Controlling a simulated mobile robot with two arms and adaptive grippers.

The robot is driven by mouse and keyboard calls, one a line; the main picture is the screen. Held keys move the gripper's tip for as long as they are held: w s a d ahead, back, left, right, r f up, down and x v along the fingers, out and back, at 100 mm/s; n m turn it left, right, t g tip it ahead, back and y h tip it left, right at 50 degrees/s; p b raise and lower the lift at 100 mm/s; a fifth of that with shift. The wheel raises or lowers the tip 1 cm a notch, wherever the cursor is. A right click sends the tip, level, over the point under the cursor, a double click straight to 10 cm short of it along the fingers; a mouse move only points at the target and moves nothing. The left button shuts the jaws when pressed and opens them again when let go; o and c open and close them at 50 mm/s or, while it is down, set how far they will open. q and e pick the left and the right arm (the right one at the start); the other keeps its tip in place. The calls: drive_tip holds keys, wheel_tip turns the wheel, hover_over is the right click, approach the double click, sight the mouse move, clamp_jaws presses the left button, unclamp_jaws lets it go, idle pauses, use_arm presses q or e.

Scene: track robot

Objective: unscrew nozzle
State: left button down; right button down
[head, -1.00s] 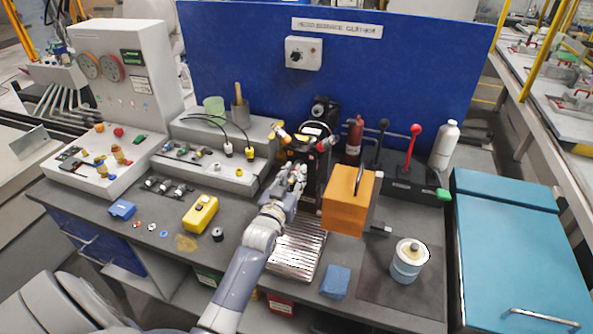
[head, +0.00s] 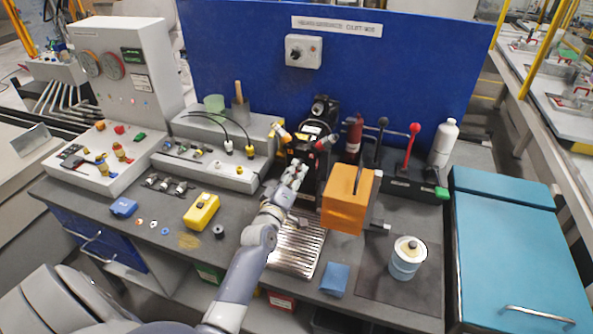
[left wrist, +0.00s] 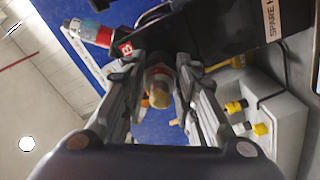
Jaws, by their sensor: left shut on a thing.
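My left gripper (head: 297,172) reaches up to the black machine (head: 312,150) at the middle of the bench, in front of the blue panel. In the left wrist view the two fingers of my left gripper (left wrist: 160,88) are closed on a small round nozzle (left wrist: 159,86) with an amber tip. The nozzle sits between the fingers, against the dark machine body. In the head view the nozzle is hidden by the gripper. My right gripper does not show.
An orange box (head: 347,200) stands right of my left arm, with a ribbed metal tray (head: 296,248) below it. A red-knobbed lever (head: 411,148) and a white bottle (head: 443,143) stand at the back right. A yellow device (head: 201,211) lies left of the arm.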

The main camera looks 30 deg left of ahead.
use_arm(q)
drive_tip(key=n, duration=0.5)
drive_tip(key=shift+n, duration=0.4)
drive_tip(key=c, duration=1.2)
unclamp_jaws()
drive_tip(key=shift+s, duration=0.15)
drive_tip(key=shift+s+d, duration=0.1)
drive_tip(key=shift+s, duration=0.15)
drive_tip(key=v, duration=1.1)
drive_tip(key=shift+s+d, duration=0.1)
